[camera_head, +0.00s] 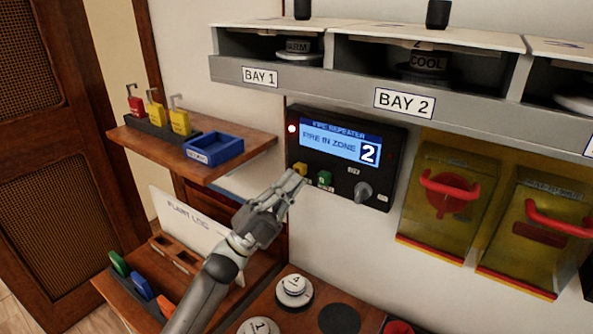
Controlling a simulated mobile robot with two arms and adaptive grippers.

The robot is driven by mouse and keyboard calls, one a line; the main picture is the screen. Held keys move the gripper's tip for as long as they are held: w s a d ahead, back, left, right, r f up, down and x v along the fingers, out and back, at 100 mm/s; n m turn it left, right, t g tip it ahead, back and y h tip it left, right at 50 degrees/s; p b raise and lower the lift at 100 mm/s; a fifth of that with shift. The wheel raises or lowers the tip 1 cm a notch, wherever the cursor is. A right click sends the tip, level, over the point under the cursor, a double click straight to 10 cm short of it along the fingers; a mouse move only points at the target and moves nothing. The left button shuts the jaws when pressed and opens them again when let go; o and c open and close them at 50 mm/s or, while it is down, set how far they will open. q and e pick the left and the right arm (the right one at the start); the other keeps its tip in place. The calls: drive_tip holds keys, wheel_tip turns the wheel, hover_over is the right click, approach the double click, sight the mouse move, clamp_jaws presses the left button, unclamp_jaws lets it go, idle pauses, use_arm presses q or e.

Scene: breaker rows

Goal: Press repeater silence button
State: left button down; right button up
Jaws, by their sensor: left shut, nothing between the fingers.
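The fire repeater (345,153) is a dark panel on the wall, with a lit screen reading "FIRE IN ZONE 2" and a red light at its upper left. Below the screen are a yellow button (300,169), a green button (324,178) and a grey knob (363,191). My left gripper (297,181) is shut and empty. Its fingertips are at the yellow button and partly cover it; I cannot tell whether they touch it. My right gripper is not in view.
A wooden shelf (255,141) at left holds padlocks (156,115) and a blue tray (213,149). Bay compartments (320,85) overhang the repeater. Yellow covered boxes (446,197) with red handles hang at right. Numbered discs (294,290) lie on the lower surface.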

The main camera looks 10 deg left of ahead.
use_arm(q)
drive_tip(key=shift+s+a+p, duration=0.15)
drive_tip(key=shift+s+a, duration=0.15)
drive_tip(key=shift+s, duration=0.5)
drive_tip(key=shift+s+a+p, duration=0.2)
drive_tip(key=shift+s+a, duration=0.1)
drive_tip(key=shift+s, duration=0.5)
drive_tip(key=shift+s+a+p, duration=0.15)
drive_tip(key=shift+s+a, duration=0.15)
drive_tip(key=shift+s, duration=0.5)
